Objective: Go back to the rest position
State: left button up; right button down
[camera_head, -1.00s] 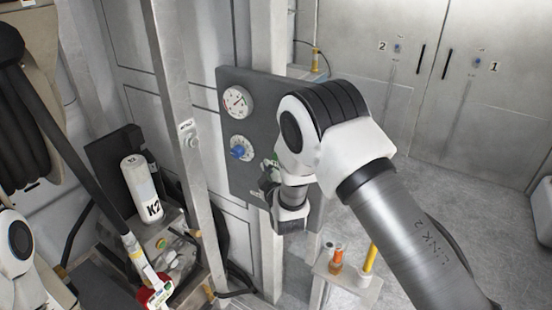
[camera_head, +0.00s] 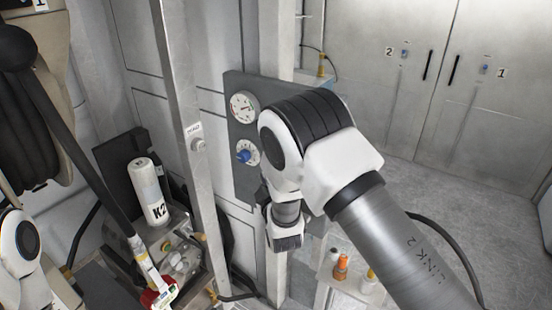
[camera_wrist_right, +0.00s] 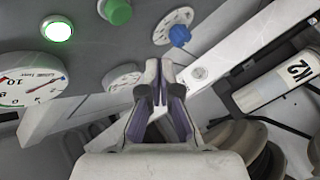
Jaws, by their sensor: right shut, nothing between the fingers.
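My right arm (camera_head: 310,140) reaches up from the lower right in the head view and bends in front of the grey gauge panel; its fingers cannot be made out there. In the right wrist view my right gripper (camera_wrist_right: 161,80) is shut and empty, its fingertips together. The fingertips appear apart from the panel, below the blue knob (camera_wrist_right: 180,35). Part of my left arm (camera_head: 20,245) shows at the left edge of the head view; its gripper is out of view.
The panel carries a pressure gauge (camera_head: 243,107) and a blue knob (camera_head: 247,152); the wrist view shows a lit green lamp (camera_wrist_right: 57,31). A metal post (camera_head: 190,130) stands left of it. A K2 bottle (camera_head: 148,190) and a hose reel (camera_head: 25,130) are farther left. Floor is open at right.

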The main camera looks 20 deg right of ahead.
jog(key=s+d+f+m+g+b, duration=0.15)
jog(key=s+d+f+g, duration=0.25)
jog(key=s+f, duration=0.65)
jog(key=s+d+f+m+g+b, duration=0.1)
jog(key=s+d+f+g+b, duration=0.2)
jog(key=s+f, duration=0.75)
pick_arm(q)
notch_tip(320, 180, down, 4)
jog(key=shift+r+p, duration=0.25)
jog(key=shift+p, duration=0.25)
pick_arm(e)
jog(key=s+f+m+g+y, duration=0.1)
jog(key=s+f+m+g, duration=0.2)
jog(key=s, duration=0.8)
jog(key=s+a+f+m+g+y, duration=0.1)
jog(key=s+f+m+g, duration=0.2)
jog(key=s+f+g, duration=0.3)
jog(key=s+g, duration=0.1)
jog(key=s, duration=0.4)
jog(key=shift+s+f, duration=0.25)
jog(key=shift+s, duration=0.15)
pick_arm(q)
jog(key=shift+c, duration=0.3)
pick_arm(e)
jog(key=shift+a+m, duration=0.1)
jog(key=shift+m, duration=0.15)
